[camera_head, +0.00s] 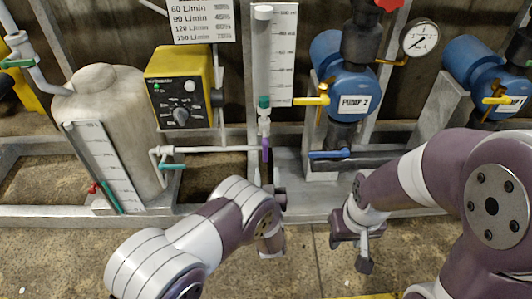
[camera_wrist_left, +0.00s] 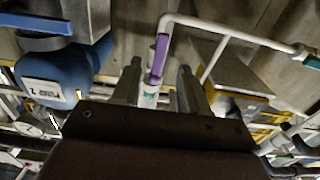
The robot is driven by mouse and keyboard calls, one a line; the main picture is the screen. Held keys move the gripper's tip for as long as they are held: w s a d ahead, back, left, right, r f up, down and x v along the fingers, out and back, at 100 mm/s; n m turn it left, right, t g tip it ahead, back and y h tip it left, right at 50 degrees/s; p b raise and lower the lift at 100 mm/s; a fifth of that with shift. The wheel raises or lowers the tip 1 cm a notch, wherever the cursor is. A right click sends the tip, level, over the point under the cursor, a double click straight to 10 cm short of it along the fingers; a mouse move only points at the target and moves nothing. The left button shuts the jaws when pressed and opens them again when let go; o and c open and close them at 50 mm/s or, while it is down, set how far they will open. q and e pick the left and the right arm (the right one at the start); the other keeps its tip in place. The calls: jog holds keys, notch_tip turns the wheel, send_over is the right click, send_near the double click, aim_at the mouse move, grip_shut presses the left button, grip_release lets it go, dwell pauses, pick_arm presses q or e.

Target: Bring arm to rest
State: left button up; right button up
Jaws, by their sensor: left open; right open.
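My left gripper (camera_head: 272,192) is in front of the rig, just below a purple valve handle (camera_head: 265,149) on the thin white pipe. In the left wrist view, the two fingers of this gripper (camera_wrist_left: 158,78) are apart, and the purple handle (camera_wrist_left: 160,55) shows beyond and between them; I see no grip on it. My right gripper (camera_head: 356,238) is over the floor in front of the metal frame, below the blue pump marked PUMP 2 (camera_head: 343,72). It holds nothing that I can see. Its fingers are small and partly hidden by its own wrist.
A beige tank (camera_head: 105,110) with a level scale and a yellow control box (camera_head: 180,88) stand at the left. A graduated clear tube (camera_head: 263,55) rises above the purple handle. A blue lever (camera_head: 328,155) sits under PUMP 2. Concrete floor (camera_head: 50,255) is clear in front.

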pick_arm(q)
jog(key=s, duration=0.2)
jog(key=shift+s, duration=0.3)
